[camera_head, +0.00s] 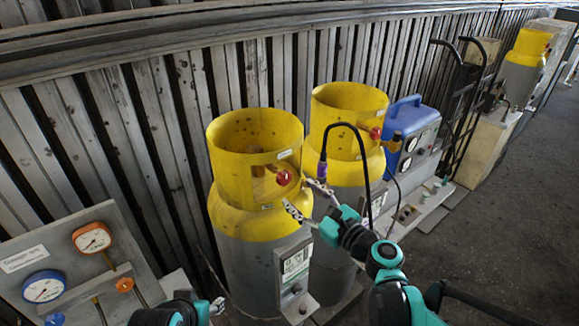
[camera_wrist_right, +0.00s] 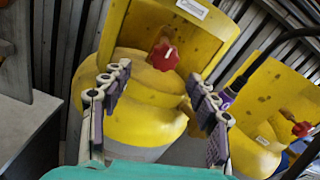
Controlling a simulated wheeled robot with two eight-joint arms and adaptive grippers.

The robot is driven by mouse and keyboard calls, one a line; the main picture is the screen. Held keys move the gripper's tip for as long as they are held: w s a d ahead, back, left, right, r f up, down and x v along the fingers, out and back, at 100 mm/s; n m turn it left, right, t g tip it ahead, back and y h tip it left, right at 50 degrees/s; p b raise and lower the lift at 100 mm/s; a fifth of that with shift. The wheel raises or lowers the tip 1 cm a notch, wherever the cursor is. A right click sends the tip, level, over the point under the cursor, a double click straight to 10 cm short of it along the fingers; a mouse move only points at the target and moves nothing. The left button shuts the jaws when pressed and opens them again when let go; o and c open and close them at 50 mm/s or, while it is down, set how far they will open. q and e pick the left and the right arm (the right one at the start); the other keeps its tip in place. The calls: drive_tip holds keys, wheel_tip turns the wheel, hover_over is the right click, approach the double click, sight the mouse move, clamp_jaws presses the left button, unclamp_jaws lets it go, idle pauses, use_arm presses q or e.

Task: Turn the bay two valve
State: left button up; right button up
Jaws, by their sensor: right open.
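A red valve knob (camera_head: 284,177) sits in the collar opening of the nearer yellow-and-grey cylinder (camera_head: 254,225). A second red knob (camera_head: 375,133) is on the cylinder behind it (camera_head: 348,105). No bay number is readable. My right gripper (camera_head: 298,192) is open and empty, just right of and below the nearer knob. In the right wrist view the nearer knob (camera_wrist_right: 163,55) appears between and beyond my spread fingertips (camera_wrist_right: 158,72), apart from them. The farther knob (camera_wrist_right: 302,128) is at the right edge. My left gripper (camera_head: 218,304) is at the bottom edge, mostly cut off.
A gauge panel (camera_head: 70,262) stands at the lower left. A blue case unit (camera_head: 410,135) and a black hand truck (camera_head: 465,100) stand behind the cylinders. A black hose (camera_head: 362,150) arches beside my right gripper. The floor (camera_head: 490,235) at right is clear.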

sight(286, 179)
drive_tip(key=shift+m, duration=0.3)
drive_tip(key=shift+r+b+x, duration=0.15)
drive_tip(key=shift+b+x, duration=0.05)
drive_tip(key=shift+x, duration=1.7)
drive_tip(key=shift+r+b+x, duration=0.15)
drive_tip(key=shift+x, duration=1.8)
drive_tip(key=shift+w+d, duration=0.15)
drive_tip(key=shift+d, duration=0.05)
drive_tip(key=c, duration=1.2)
